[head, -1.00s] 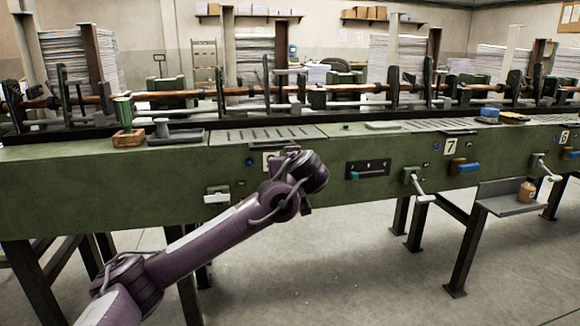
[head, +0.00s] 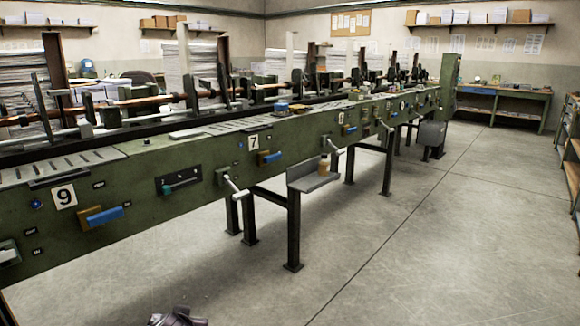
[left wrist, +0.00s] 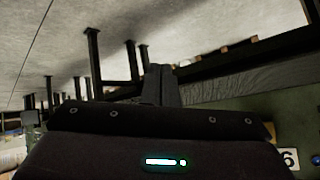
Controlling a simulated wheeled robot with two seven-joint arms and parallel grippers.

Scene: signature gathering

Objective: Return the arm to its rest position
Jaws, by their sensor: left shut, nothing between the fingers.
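My left gripper (left wrist: 163,88) shows in the left wrist view, its dark fingers together with nothing visible between them. Its black housing with a green status light fills the lower part of that view. In the head view only a small purple piece of my arm (head: 178,318) shows at the bottom edge, over the floor in front of the machine. The rest of that arm is out of frame. My right gripper is in neither view.
The long green machine (head: 140,190) runs from the left to the far back, with number plates, blue handles and cranks. A small shelf (head: 315,180) with a brown jar (head: 323,165) juts from its front. Grey floor (head: 430,240) is open at the right. A workbench (head: 500,92) stands behind.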

